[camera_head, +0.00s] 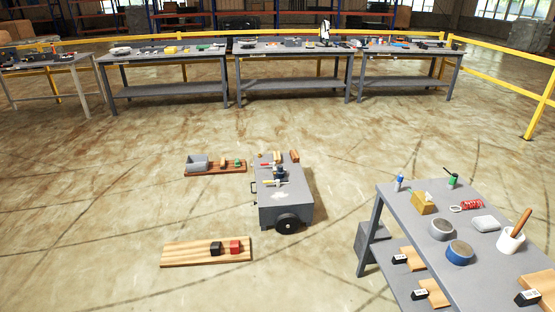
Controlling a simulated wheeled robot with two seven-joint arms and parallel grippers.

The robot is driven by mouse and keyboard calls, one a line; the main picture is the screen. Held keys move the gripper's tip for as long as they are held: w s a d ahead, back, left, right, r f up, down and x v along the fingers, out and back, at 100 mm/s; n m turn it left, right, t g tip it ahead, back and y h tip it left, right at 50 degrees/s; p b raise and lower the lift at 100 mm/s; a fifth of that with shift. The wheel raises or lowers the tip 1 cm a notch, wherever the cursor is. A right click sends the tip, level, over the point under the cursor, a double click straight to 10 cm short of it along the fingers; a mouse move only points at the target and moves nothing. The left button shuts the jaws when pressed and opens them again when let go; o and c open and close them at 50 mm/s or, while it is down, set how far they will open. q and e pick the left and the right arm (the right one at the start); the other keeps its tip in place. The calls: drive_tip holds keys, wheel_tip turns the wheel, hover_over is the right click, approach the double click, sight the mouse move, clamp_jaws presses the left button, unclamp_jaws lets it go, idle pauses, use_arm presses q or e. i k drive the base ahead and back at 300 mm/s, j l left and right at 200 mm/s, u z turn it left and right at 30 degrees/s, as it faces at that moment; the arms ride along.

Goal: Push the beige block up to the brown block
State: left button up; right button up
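Neither of my grippers shows in the head view. I cannot pick out a beige block for certain. A small orange-brown piece (294,156) stands at the far right corner of the grey cart (297,205); I cannot tell whether it is the brown block. On the near wooden board (190,254) on the floor, a black block (216,248) and a red block (235,246) sit side by side. The far board (210,172) holds a grey bin (197,162) and small reddish and green pieces, too small to tell apart.
Long workbenches (292,86) and a yellow railing (500,64) line the back. The floor left of the boards is clear.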

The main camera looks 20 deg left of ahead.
sight(276, 158)
drive_tip(key=i+j+u, duration=0.2)
drive_tip(key=j+u, duration=0.25)
drive_tip(key=j, duration=0.25)
drive_tip(key=i+j+u, duration=0.3)
drive_tip(key=j+u, duration=0.15)
drive_tip(key=j, duration=0.25)
drive_tip(key=i+j+u, duration=1.3)
drive_tip(key=i+l+u, duration=0.1)
drive_tip(key=i+u, duration=0.35)
drive_tip(key=i+z, duration=0.2)
drive_tip(key=i, duration=0.25)
drive_tip(key=i+z, duration=0.2)
drive_tip(key=i, duration=0.25)
drive_tip(key=i+j+z, duration=0.2)
drive_tip(key=i, duration=0.25)
drive_tip(key=i+j+z, duration=0.2)
drive_tip(key=i, duration=0.2)
drive_tip(key=i+j+z, duration=0.2)
drive_tip(key=i, duration=0.25)
drive_tip(key=i+l+z, duration=0.2)
drive_tip(key=i+z, duration=1)
drive_tip(key=i+j+z, duration=0.2)
drive_tip(key=i+z, duration=0.2)
drive_tip(key=i+l+z, duration=0.25)
drive_tip(key=z, duration=0.2)
drive_tip(key=i+z, duration=0.85)
drive_tip(key=i+j+z, duration=0.1)
drive_tip(key=i+z, duration=0.2)
drive_tip(key=z, duration=0.15)
